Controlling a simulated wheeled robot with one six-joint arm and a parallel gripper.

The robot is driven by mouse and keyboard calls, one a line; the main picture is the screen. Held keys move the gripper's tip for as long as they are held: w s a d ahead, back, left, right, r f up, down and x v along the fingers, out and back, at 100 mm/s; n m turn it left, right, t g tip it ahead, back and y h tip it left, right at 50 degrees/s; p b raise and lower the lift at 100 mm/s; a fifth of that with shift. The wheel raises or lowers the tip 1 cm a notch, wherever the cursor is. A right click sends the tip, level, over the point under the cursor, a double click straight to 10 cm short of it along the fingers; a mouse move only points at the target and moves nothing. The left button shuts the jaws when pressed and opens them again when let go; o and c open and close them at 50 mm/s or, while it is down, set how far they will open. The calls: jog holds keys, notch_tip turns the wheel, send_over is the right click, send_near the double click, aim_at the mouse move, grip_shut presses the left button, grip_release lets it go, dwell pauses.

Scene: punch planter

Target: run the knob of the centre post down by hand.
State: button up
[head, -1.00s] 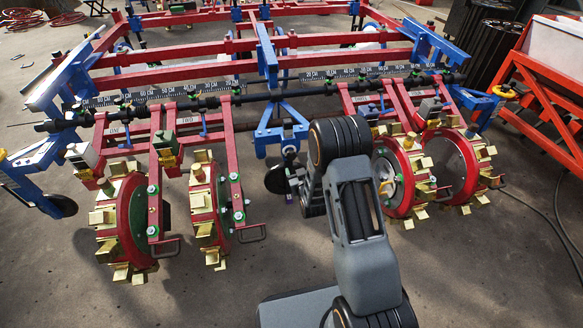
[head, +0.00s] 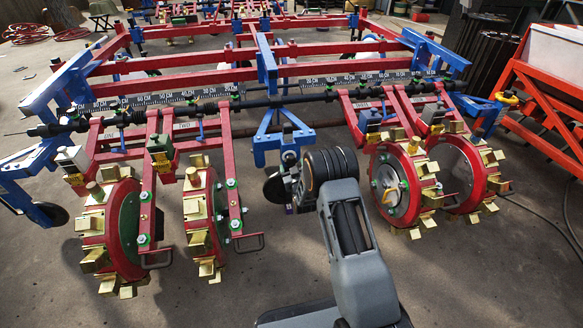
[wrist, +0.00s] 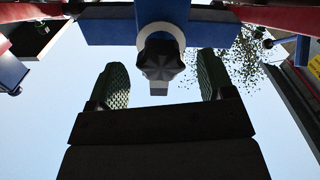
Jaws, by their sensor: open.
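The black lobed knob (wrist: 161,60) with a pale collar (wrist: 160,35) sits under a blue crosspiece (wrist: 105,28) in the wrist view. My gripper (wrist: 162,82) is open, with one green textured finger to the left of the knob and one to the right. A gap shows on both sides, and neither finger seems to touch it. In the head view the blue centre bracket (head: 267,143) stands at the middle of the planter. My arm and wrist hide the knob and my fingers there.
Planter wheels with brass cups stand left (head: 110,235) and right (head: 400,190) of my arm. Red frame bars (head: 230,150) and a long black shaft (head: 290,98) lie around the centre. An orange rack (head: 545,110) is at the far right. The floor in front is open.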

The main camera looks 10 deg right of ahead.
jog(key=shift+w+b, duration=0.3)
jog(key=shift+w, duration=0.9)
jog(key=shift+c, duration=0.4)
jog(key=c, duration=0.8)
jog(key=m, duration=0.3)
jog(key=shift+a+m, duration=0.1)
jog(key=shift+m, duration=0.2)
jog(key=shift+c, duration=0.2)
jog(key=o, duration=0.9)
jog(key=shift+s, duration=0.1)
